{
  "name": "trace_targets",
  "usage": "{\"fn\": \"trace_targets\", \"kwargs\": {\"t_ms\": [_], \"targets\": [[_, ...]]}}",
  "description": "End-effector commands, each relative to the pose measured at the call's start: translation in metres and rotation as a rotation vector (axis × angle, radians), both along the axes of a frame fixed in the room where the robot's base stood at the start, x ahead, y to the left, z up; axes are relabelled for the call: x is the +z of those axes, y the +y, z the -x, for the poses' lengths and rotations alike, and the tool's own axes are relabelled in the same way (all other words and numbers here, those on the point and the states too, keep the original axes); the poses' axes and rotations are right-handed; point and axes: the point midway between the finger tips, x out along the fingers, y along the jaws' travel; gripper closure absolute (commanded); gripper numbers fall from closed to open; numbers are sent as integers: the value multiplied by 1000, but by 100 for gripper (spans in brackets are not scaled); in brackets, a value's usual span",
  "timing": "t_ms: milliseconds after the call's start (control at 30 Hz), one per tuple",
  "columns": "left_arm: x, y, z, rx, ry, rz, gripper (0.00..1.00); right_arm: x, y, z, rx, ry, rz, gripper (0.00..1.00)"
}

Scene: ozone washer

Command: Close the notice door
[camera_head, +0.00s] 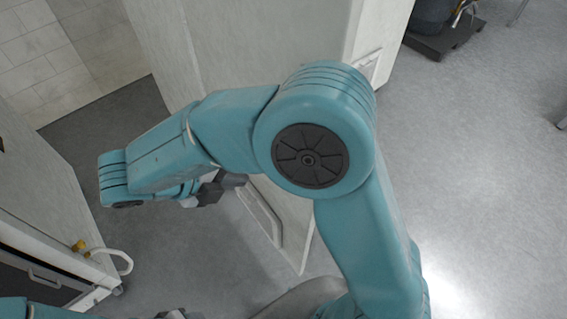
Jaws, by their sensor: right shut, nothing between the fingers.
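A tall white door-like panel (255,50) stands in the middle, running from the top down to a corner near the centre bottom. My right arm crosses in front and hides much of the panel. My right gripper (232,181) is shut and empty, near the panel's left face just above the framed plate; I cannot tell whether it touches. A dark tip at the bottom edge (178,314) may be my left gripper; its jaws cannot be made out.
A white cabinet (50,190) with a curved white handle (122,262) and yellow fittings stands at the left. Grey floor (480,180) is open on the right. A dark pallet (445,42) with a container is at the top right. A tiled wall (45,50) is at the top left.

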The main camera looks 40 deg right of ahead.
Motion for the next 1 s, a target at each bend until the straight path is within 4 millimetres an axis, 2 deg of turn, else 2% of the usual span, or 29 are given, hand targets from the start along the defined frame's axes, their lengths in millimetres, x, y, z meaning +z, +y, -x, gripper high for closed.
{"fn": "trace_targets", "kwargs": {"t_ms": [167,567,700,800,1000], "targets": [[-1,0,0,0,0,0,55,-12,-9,0,1,4,2,100],[-2,0,0,0,0,0,55,-69,-69,1,-2,4,2,100],[2,0,0,0,0,0,55,-67,-92,0,-2,2,0,100],[3,0,0,0,0,0,55,-67,-102,0,-1,2,-1,100],[4,0,0,0,0,0,55,-68,-110,0,1,1,0,100]]}}
